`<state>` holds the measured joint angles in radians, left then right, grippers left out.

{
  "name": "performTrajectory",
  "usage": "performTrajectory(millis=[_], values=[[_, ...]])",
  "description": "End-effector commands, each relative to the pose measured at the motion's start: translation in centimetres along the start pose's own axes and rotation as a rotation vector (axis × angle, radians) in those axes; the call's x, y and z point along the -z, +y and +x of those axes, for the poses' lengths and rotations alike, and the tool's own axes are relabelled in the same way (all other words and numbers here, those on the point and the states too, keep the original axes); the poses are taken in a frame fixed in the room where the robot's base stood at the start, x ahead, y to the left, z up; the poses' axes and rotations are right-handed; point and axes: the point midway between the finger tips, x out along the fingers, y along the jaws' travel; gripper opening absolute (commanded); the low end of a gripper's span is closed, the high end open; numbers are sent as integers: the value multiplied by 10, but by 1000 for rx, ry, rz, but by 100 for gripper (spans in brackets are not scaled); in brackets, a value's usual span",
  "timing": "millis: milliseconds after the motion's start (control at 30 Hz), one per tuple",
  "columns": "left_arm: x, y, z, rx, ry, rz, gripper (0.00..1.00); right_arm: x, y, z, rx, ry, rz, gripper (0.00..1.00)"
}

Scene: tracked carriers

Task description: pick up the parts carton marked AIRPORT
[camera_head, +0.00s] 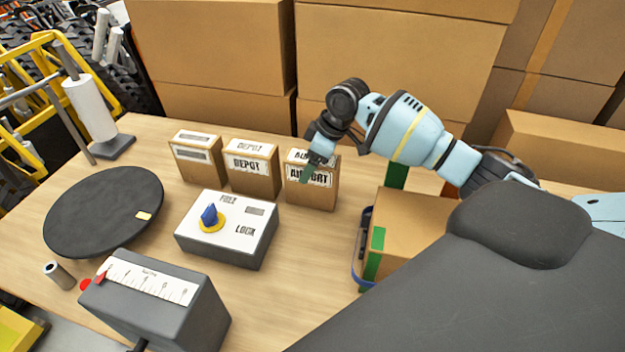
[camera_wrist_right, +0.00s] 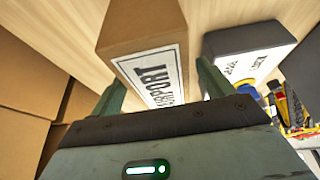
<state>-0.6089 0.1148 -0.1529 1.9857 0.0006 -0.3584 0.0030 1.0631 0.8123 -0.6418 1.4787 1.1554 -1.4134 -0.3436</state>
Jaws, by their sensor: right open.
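The parts carton marked AIRPORT (camera_head: 318,196) stands upright on the table at the right end of a row of small cartons. My right gripper (camera_head: 309,168) is at its top, covering part of the label. In the right wrist view the carton (camera_wrist_right: 143,27), with its white label, lies ahead between the two green fingertips of my right gripper (camera_wrist_right: 158,78). The jaws are open, with a finger on either side of the carton's near end. I cannot tell whether they touch it. My left gripper is not in view.
Two DEPOT-type cartons stand left of it: one reads DEPOT (camera_head: 252,178), the other (camera_head: 196,165) has an unreadable label. A grey box with a blue knob (camera_head: 226,235) stands in front. A black turntable (camera_head: 103,211) is left; a larger green-taped carton (camera_head: 415,225) is right.

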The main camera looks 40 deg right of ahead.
Motion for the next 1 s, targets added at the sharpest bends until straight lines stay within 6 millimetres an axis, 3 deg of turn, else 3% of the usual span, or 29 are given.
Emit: performTrajectory(millis=[167,767,1000], values=[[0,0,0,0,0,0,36,0,0,0,0,0,0,77],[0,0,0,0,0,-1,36,0,0,0,0,0,0,0],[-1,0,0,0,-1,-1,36,1,0,-1,-1,3,-1,0]])
